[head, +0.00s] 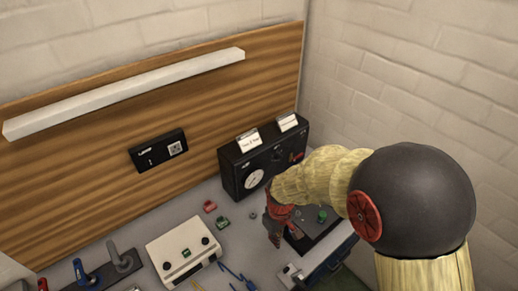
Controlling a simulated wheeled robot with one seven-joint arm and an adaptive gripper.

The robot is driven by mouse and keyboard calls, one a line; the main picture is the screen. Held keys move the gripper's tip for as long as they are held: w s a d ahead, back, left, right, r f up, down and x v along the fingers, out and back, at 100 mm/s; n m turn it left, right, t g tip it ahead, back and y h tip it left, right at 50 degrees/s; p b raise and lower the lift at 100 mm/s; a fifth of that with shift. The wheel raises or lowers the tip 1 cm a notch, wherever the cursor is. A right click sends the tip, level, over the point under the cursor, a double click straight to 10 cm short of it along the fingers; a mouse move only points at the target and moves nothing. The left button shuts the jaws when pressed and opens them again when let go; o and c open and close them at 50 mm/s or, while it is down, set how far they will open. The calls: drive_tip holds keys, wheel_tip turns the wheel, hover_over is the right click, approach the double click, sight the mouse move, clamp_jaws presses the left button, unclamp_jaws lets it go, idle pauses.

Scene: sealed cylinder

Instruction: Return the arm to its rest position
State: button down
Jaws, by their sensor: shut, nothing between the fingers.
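My arm, in pale yellow covers with a large dark round joint, reaches in from the right in the head view. My gripper (276,242) is at its end, small, red and dark, pointing down. It is shut and empty, over the bench between a cream box and a dark panel. I cannot tell its exact height above the bench. My arm hides part of the bench's right side.
A black gauge box (238,174) stands against the wooden back board (80,150). The cream box (183,250), small red (210,207) and green (222,223) parts and the dark panel (318,233) crowd the grey bench (195,200). A brick wall (420,90) closes the right side.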

drive_tip(key=s+d+r+m+t+b, duration=0.2)
drive_tip(key=s+d+r+m+b, duration=0.1)
drive_tip(key=s+r, duration=0.4)
drive_tip(key=s+d+r+m+t+b, duration=0.3)
drive_tip(key=s+d+r+b, duration=0.3)
drive_tip(key=r+b, duration=0.2)
wheel_tip(320, 180, up, 3)
drive_tip(key=shift+s+d+f+m+t, duration=0.1)
drive_tip(key=shift+s+d+m+t, duration=0.1)
drive_tip(key=shift+s+m+t, duration=0.15)
